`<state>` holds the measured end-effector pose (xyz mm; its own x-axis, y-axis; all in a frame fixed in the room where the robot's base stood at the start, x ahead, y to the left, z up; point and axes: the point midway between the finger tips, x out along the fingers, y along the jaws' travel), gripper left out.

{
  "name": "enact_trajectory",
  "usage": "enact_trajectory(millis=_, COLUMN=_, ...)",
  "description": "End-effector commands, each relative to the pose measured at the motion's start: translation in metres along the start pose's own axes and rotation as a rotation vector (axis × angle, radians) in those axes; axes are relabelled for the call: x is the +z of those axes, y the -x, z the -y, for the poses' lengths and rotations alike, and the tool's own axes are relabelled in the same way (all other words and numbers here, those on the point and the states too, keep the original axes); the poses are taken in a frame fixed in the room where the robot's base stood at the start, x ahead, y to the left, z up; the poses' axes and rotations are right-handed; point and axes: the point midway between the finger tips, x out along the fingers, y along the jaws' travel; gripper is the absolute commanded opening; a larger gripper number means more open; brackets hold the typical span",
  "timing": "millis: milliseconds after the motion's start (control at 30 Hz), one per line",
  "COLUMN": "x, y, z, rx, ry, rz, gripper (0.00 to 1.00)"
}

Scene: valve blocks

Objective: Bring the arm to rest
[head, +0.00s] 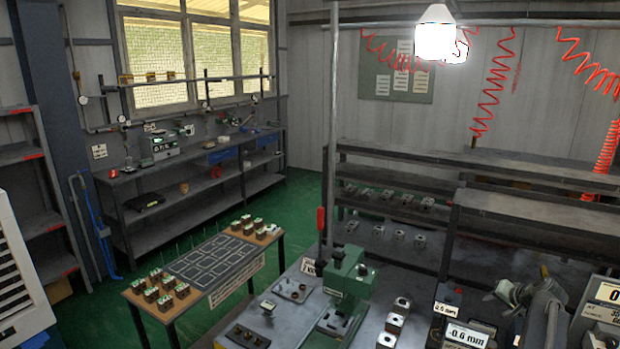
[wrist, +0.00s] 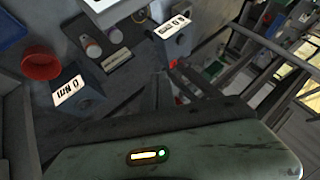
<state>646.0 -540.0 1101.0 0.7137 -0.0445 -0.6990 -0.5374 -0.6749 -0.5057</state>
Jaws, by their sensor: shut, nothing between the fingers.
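My gripper (wrist: 168,80) shows in the wrist view as dark narrow fingers beyond the wide grey-green casing, which has a small lit panel at the bottom. The fingers are shut with nothing held between them. Two boxes with "0 Nm" displays, a left one (wrist: 77,94) and a right one (wrist: 174,35), are on the surface beyond it. I cannot tell the exact gap between the fingers and the right box. In the head view I cannot make out my gripper for sure.
A wooden-edged table (head: 190,297) carries valve blocks. Green floor (head: 300,205) is open behind it.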

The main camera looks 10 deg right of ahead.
Motion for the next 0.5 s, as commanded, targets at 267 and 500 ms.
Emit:
enact_trajectory(millis=267, x=0.041, y=-0.019, z=0.038, rx=0.003, ry=0.059, rz=0.085, gripper=0.0)
enact_trajectory(millis=500, x=0.104, y=-0.041, z=0.092, rx=0.011, ry=0.149, rz=0.205, gripper=0.0)
